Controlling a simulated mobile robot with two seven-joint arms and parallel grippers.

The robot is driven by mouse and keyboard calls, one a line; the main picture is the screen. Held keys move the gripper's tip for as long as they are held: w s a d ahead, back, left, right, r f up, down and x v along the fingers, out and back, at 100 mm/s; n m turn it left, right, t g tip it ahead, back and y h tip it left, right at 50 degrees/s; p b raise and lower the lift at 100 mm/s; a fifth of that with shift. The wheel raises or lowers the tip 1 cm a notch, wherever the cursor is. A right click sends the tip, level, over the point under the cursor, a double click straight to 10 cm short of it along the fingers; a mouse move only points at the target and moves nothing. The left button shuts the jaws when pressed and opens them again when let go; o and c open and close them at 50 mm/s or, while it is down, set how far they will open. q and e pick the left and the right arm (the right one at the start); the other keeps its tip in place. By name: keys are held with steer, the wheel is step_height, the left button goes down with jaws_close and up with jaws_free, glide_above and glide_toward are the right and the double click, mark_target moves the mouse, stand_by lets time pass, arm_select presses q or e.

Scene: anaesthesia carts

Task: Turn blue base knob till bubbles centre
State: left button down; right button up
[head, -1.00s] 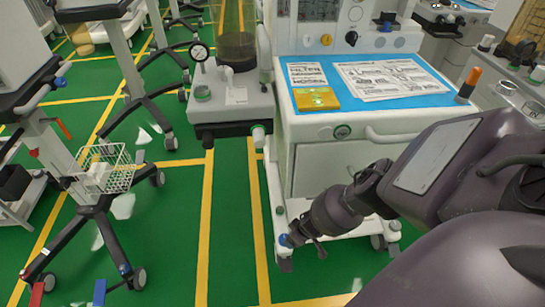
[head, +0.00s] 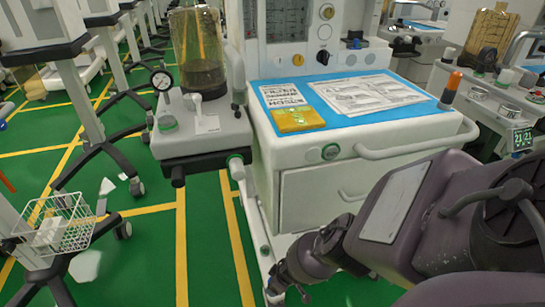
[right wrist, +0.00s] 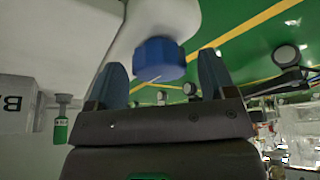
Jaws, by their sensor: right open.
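The blue base knob (right wrist: 159,60) is on the cart's white base, seen close in the right wrist view. A mark shows on its face. My right gripper (right wrist: 162,66) is open, with one finger on either side of the knob. Whether the fingers touch it I cannot tell. In the head view, my right gripper (head: 290,287) is low at the cart's front left, and the knob is barely visible there. A yellow block with green vials (head: 297,119), looking like a bubble level, lies on the cart's blue top. Its bubbles are too small to read. My left gripper is out of view.
The white cart (head: 310,200) has a front handle and carries printed sheets (head: 368,94). A side shelf (head: 200,143) with a dark canister (head: 200,55) adjoins it. A wheeled stand with a wire basket (head: 50,228) is at left. Green floor is free between them.

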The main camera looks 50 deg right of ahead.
steer(key=shift+w+f, duration=0.1)
steer(key=shift+w, duration=0.1)
steer(key=c, duration=0.9)
steer(key=shift+s+m, duration=0.1)
steer(key=shift+m, duration=0.3)
